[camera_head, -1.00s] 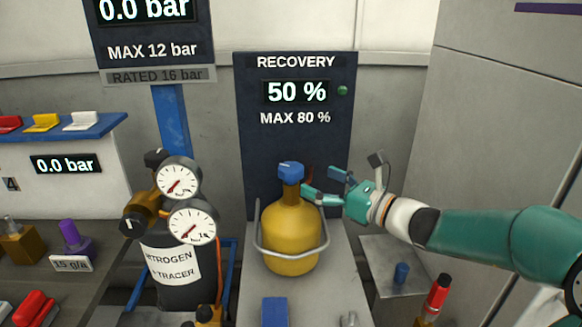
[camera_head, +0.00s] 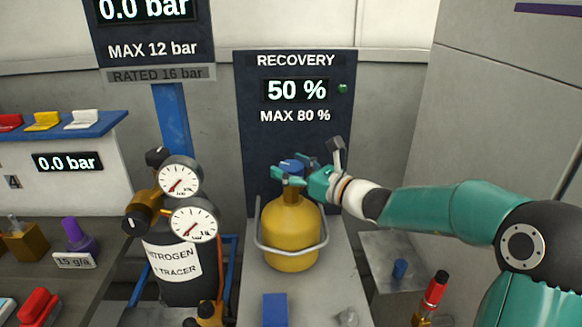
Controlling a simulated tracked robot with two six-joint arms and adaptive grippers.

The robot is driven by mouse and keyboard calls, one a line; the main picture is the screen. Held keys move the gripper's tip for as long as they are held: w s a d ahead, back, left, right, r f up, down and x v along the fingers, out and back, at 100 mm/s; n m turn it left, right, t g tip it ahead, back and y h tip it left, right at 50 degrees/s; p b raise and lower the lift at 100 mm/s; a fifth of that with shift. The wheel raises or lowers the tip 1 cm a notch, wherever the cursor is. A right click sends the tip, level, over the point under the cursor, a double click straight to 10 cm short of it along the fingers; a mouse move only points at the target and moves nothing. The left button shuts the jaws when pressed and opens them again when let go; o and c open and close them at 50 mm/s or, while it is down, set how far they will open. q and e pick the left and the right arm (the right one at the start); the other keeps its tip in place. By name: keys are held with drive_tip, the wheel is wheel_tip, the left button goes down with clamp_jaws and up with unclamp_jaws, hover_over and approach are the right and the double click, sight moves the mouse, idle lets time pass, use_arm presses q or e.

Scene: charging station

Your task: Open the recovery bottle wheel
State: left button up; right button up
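The recovery bottle (camera_head: 291,232) is yellow and stands upright below the RECOVERY panel. Its blue wheel (camera_head: 291,163) sits on top, partly hidden by my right gripper. My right gripper (camera_head: 288,168) reaches in from the right at the height of the wheel. One teal finger lies in front of the wheel and the other shows behind it to the right. Whether the fingers touch or grip the wheel cannot be told. My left gripper is not in view.
The RECOVERY panel (camera_head: 296,130) behind reads 50 %, MAX 80 %. A metal handle (camera_head: 291,253) loops around the bottle. The nitrogen cylinder (camera_head: 178,270) with two gauges stands close on the left. A blue block (camera_head: 274,308) lies in front; a side shelf (camera_head: 385,245) is at right.

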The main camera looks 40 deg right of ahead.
drive_tip(key=c, duration=0.7)
drive_tip(key=shift+d+r+n+y+p, duration=0.15)
drive_tip(key=shift+n+y+p, duration=0.35)
drive_tip(key=shift+y+p, duration=0.35)
drive_tip(key=n+g+y+p, duration=0.2)
drive_tip(key=y+p, duration=0.1)
drive_tip(key=shift+n+y, duration=0.3)
drive_tip(key=shift+y, duration=0.05)
drive_tip(key=shift+n+g+y+p, duration=1.2)
drive_tip(key=shift+y+p, duration=0.2)
drive_tip(key=o, duration=1.1)
drive_tip(key=shift+o, duration=0.2)
drive_tip(key=v, duration=1.1)
drive_tip(key=shift+s+d, duration=0.2)
drive_tip(key=shift+s, duration=0.15)
